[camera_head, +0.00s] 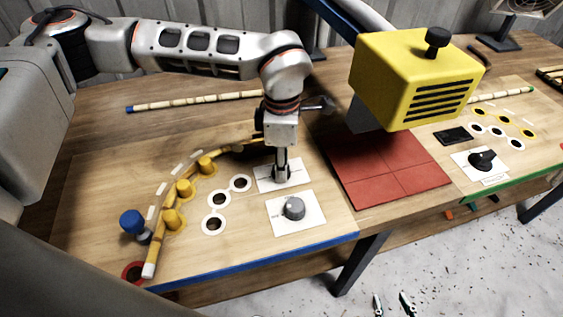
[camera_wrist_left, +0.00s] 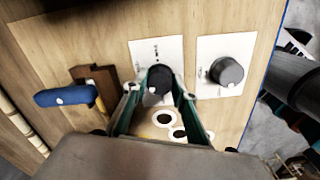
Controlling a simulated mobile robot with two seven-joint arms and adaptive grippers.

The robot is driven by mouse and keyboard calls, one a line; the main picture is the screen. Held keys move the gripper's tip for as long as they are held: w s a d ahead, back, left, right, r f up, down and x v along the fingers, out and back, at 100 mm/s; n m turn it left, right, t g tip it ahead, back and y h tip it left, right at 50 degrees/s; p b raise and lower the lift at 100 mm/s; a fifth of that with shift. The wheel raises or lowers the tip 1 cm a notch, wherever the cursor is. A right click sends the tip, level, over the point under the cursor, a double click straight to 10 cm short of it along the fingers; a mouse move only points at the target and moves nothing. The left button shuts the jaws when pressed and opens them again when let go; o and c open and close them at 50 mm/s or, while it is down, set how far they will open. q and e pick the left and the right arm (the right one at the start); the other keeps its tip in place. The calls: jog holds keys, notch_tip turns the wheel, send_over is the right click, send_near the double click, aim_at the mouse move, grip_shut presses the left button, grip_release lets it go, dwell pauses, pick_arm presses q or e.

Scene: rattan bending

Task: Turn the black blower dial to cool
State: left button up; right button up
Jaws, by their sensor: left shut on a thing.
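A black dial (camera_wrist_left: 158,80) sits on a white plate (camera_head: 265,175). My left gripper (camera_head: 283,173) points down at this plate and is shut on the dial, with one finger on each side in the left wrist view (camera_wrist_left: 157,98). In the head view the gripper mostly hides this dial. A grey dial (camera_head: 294,208) on a separate white plate is beside it, apart from the gripper. Another black dial (camera_head: 484,160) is on the right-hand board. My right gripper (camera_head: 393,304) shows only its fingertips at the bottom edge, spread apart, with nothing visible between them.
A yellow blower box (camera_head: 418,80) stands over red tiles (camera_head: 388,172) right of my left arm. A bent rattan pole (camera_head: 157,225) curves around yellow pegs (camera_head: 185,188) on the left. A blue-knobbed clamp (camera_head: 132,222) stands at its near end. Bare wood lies in front.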

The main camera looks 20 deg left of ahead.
pick_arm(q)
jog(key=n, duration=0.6)
jog(key=shift+n, duration=0.3)
jog(key=n, duration=0.6)
dwell(0.4)
jog(key=o, duration=1.1)
notch_tip(320, 180, up, 12)
dwell(0.3)
